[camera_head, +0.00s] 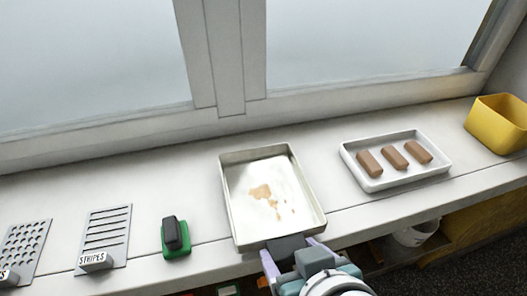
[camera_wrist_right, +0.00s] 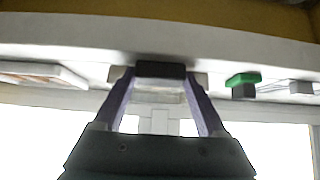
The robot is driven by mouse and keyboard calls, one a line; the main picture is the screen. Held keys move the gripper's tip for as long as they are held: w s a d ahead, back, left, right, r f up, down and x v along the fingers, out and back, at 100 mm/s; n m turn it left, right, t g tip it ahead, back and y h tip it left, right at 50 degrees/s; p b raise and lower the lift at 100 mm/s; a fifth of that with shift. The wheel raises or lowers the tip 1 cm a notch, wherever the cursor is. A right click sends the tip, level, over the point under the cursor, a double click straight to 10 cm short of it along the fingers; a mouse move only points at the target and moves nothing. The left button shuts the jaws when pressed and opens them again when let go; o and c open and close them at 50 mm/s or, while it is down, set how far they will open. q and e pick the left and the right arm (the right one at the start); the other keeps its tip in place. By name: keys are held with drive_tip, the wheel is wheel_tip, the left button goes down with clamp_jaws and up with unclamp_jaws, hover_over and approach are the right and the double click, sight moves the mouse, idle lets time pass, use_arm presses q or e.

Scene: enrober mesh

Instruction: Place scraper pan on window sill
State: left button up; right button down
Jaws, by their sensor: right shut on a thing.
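The scraper pan (camera_head: 238,200) is a shallow metal tray with brown smears on its pale floor. It is over the white window sill (camera_head: 130,193), its near end close to the sill's front edge. I cannot tell whether it touches the sill all round. My right gripper (camera_head: 291,250) is at the pan's near end, shut on its dark handle. In the right wrist view, my right gripper (camera_wrist_right: 160,76) has a purple finger on each side of the dark handle (camera_wrist_right: 160,69), and most of the pan is hidden. My left gripper is not in view.
A white tray (camera_head: 378,183) with brown bars stands right of the pan, a yellow bin (camera_head: 497,128) farther right. A green-and-black block (camera_head: 175,236), a STRIPES plate (camera_head: 106,230) and a perforated plate (camera_head: 27,245) lie left. The window frame (camera_head: 228,100) rises behind.

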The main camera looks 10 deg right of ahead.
drive_tip(key=shift+f, duration=0.75)
drive_tip(key=shift+f+b, duration=0.25)
drive_tip(key=shift+b, duration=0.1)
unclamp_jaws()
drive_tip(key=shift+r, duration=0.1)
drive_tip(key=shift+s+r+p, duration=0.15)
drive_tip(key=shift+r+p, duration=0.2)
drive_tip(key=shift+p, duration=0.1)
drive_tip(key=p+v, duration=0.3)
drive_tip(key=v, duration=0.8)
drive_tip(key=s+d+r+n+g, duration=0.1)
drive_tip(key=s+d+r+g, duration=0.3)
drive_tip(key=d, duration=0.5)
wheel_tip(320, 180, up, 2)
drive_tip(key=shift+r+n+g, duration=0.2)
drive_tip(key=shift+n+g, duration=0.1)
drive_tip(key=shift+g, duration=0.4)
